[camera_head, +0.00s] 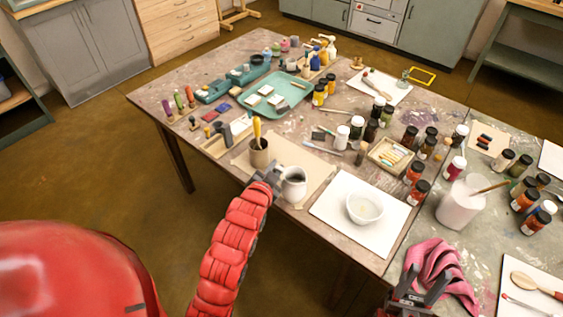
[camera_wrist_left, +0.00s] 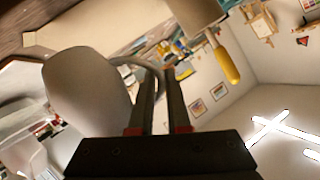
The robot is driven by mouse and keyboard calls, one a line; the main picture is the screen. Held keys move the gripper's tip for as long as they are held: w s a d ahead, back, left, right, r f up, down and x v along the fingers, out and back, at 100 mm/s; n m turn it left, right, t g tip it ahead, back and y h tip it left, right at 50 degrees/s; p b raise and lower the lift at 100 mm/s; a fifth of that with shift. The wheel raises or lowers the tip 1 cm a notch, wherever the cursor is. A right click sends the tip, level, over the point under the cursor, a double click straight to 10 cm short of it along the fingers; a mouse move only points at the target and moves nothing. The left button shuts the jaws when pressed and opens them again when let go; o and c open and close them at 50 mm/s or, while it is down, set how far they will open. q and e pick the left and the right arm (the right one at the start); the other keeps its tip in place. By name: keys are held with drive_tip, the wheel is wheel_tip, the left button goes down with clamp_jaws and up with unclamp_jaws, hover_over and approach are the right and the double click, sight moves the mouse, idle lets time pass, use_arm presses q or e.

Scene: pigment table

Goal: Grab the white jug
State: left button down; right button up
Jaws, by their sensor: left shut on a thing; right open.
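The white jug (camera_head: 294,188) stands near the table's front edge on a tan sheet, and appears upright. My left gripper (camera_head: 270,177) is at its left side, where the handle is. In the left wrist view the jug (camera_wrist_left: 85,95) fills the left side, and its handle (camera_wrist_left: 137,62) passes at the fingertips. The fingers of my left gripper (camera_wrist_left: 161,85) are shut on that handle. Whether the jug touches the sheet is hard to tell. My right gripper (camera_head: 418,297) is open and empty at the lower right, in front of a pink cloth.
A brown pot with a yellow-handled tool (camera_head: 259,150) stands close behind the left gripper. A white bowl (camera_head: 364,207) sits on a white sheet to the right. A larger white container with a brush (camera_head: 458,207) and a pink cloth (camera_head: 436,262) are further right. Several paint jars crowd behind.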

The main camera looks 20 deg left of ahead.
use_arm(q)
drive_tip(key=s+a+r+p, duration=0.1)
drive_tip(key=s+p, duration=0.5)
drive_tip(key=s, duration=0.4)
drive_tip(key=shift+a, duration=0.25)
idle(2.4)
